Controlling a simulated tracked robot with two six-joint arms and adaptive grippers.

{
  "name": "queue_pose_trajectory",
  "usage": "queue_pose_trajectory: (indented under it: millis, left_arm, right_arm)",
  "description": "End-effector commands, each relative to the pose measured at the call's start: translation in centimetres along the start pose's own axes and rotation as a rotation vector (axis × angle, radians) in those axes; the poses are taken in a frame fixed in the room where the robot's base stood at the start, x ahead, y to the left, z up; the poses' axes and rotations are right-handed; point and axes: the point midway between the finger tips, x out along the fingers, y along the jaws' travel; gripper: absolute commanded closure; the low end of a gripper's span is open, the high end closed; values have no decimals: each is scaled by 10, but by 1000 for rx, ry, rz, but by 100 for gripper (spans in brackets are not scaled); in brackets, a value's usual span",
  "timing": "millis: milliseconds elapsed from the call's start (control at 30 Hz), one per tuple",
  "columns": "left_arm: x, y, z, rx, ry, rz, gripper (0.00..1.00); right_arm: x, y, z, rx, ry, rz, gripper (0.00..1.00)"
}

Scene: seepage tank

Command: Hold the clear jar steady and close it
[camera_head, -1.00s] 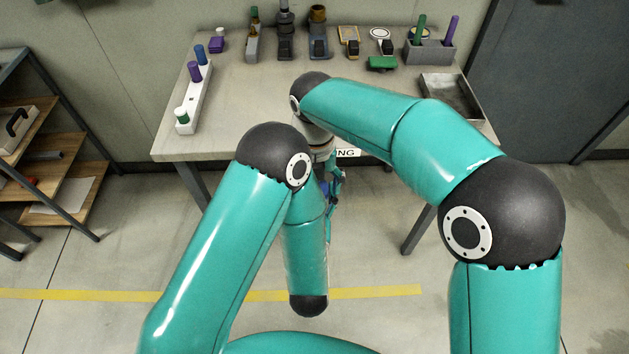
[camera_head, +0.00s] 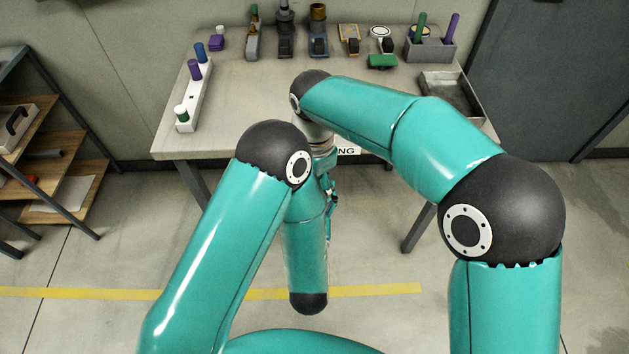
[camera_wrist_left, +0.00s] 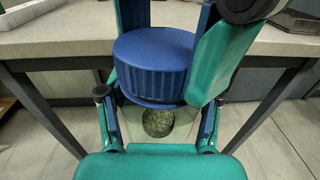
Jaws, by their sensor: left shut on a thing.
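In the left wrist view, a clear jar (camera_wrist_left: 158,123) with grey-green contents stands upright between the fingers of my left gripper (camera_wrist_left: 157,112), which is shut on it. A large ribbed blue lid (camera_wrist_left: 152,68) covers the jar's mouth; I cannot tell how tightly it sits. My right gripper (camera_wrist_left: 172,50) comes down from above, one teal finger along the lid's right side and the other partly behind it. Whether it grips the lid is unclear. In the head view, the arms hide the jar, the lid and most of both grippers.
A workbench (camera_head: 255,100) stands just beyond the grippers. On it are a white rack (camera_head: 194,97) with coloured pieces, several tools along the back, a green block (camera_head: 382,62) and a grey tray (camera_head: 452,96). A shelf unit (camera_head: 45,155) stands at the left.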

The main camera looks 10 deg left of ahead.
Motion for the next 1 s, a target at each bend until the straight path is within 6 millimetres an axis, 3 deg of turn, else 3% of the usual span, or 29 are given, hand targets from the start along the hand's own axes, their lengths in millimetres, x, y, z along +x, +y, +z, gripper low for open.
queue_pose_trajectory:
  millis: [700, 833, 1000]
  left_arm:
    - [0, -1, 1, 1, -2, -2, 100]
    - [0, -1, 1, 1, -2, -2, 100]
    - [0, -1, 1, 1, -2, -3, 100]
  right_arm:
    - [1, 1, 1, 1624, 2, 6, 82]
    - [1, 2, 1, 1803, 3, 7, 82]
    - [1, 2, 1, 1870, 4, 9, 82]
